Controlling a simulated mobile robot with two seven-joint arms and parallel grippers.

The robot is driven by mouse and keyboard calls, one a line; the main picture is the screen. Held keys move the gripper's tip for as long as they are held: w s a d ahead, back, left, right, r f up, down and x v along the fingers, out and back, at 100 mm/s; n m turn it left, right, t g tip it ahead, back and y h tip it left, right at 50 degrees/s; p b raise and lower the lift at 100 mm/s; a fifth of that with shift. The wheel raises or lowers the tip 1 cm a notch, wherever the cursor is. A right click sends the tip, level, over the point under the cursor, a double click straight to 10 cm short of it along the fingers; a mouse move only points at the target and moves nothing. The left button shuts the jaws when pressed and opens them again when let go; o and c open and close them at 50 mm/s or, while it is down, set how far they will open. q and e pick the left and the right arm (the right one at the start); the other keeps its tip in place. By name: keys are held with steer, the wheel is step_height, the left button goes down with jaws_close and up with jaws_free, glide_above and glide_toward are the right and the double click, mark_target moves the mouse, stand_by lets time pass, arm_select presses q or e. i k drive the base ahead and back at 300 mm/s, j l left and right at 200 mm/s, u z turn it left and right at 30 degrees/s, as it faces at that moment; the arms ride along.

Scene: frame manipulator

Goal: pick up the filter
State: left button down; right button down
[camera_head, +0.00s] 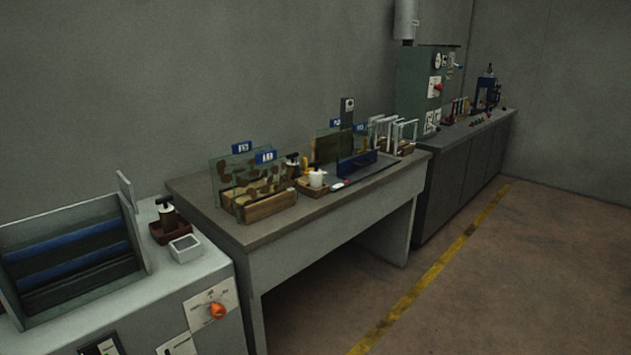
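No single thing is clearly marked as the filter, and labels are too small to read. Glass-like panels with brown patches (232,177) stand in wooden holders (270,205) on the grey middle table (235,229), with blue tags (242,147) on top. A darker greenish panel (327,149) stands further right, behind a blue piece (357,166). Several white upright frames (404,134) stand in a wooden base at the table's right end. Neither of my grippers is in view.
A grey cabinet at left carries a slotted blue-grey rack (75,255), a bottle in a brown tray (168,229), a small white box (186,247) and an orange knob (217,310). A green control box (420,85) stands at the back. The floor (520,290) at right is clear.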

mark_target(316, 175)
steer(key=u, duration=0.6)
steer(key=i+l+u, duration=0.45)
steer(key=l+u, duration=0.2)
steer(key=l, duration=0.15)
steer(key=i+l+u, duration=0.1)
steer(key=l, duration=0.3)
steer(key=i+l+u, duration=0.1)
steer(key=l, duration=0.35)
steer(key=i+l, duration=0.15)
steer(key=l, duration=0.25)
steer(key=i+l+u, duration=0.15)
steer(key=l, duration=0.3)
